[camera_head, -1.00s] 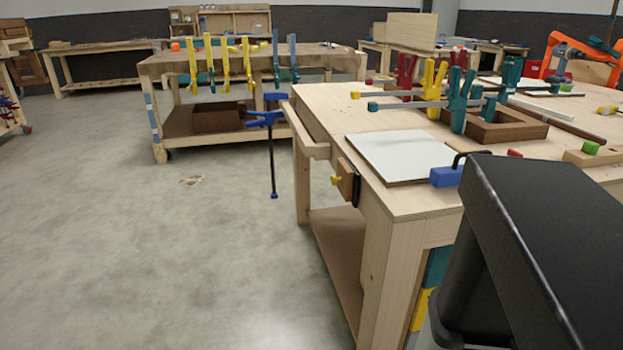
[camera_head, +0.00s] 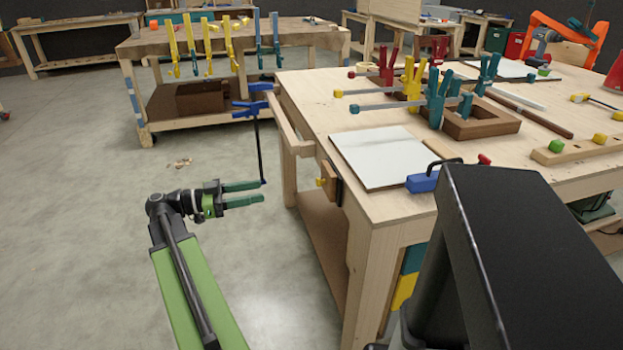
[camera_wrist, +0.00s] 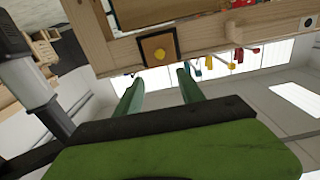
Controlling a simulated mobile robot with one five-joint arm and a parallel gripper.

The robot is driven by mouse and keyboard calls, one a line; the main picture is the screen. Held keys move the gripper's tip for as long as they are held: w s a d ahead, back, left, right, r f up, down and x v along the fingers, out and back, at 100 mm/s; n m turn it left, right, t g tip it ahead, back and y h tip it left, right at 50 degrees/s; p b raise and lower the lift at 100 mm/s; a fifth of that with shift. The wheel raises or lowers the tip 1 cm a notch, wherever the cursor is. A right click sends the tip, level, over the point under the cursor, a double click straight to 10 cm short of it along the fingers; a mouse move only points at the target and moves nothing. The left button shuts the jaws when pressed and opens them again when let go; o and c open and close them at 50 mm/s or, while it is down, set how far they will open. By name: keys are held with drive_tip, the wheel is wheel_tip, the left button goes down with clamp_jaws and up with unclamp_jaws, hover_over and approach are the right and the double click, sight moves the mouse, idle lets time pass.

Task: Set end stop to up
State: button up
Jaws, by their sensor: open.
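A small wooden block with a yellow knob and a dark plate sits on the side of the near workbench (camera_head: 375,205), just below the top's edge; it looks like the end stop (camera_head: 327,182). In the wrist view the end stop (camera_wrist: 158,47) shows as a wooden square in a dark frame with the yellow knob, just beyond the fingertips. My gripper (camera_head: 263,191) is open and empty, to the left of the end stop over the floor, fingers pointing toward the bench side. In the wrist view my gripper's fingers (camera_wrist: 160,76) are apart, with a gap before the stop.
A blue clamp with a long dark bar (camera_head: 258,140) hangs at the bench's left corner, close to my gripper. A white board (camera_head: 378,155), several coloured clamps and a wooden frame (camera_head: 478,122) lie on top.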

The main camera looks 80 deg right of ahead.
sight(317, 182)
drive_tip(key=x, duration=1.7)
drive_tip(key=shift+f, duration=0.1)
drive_tip(key=shift+c, duration=0.4)
clamp_jaws()
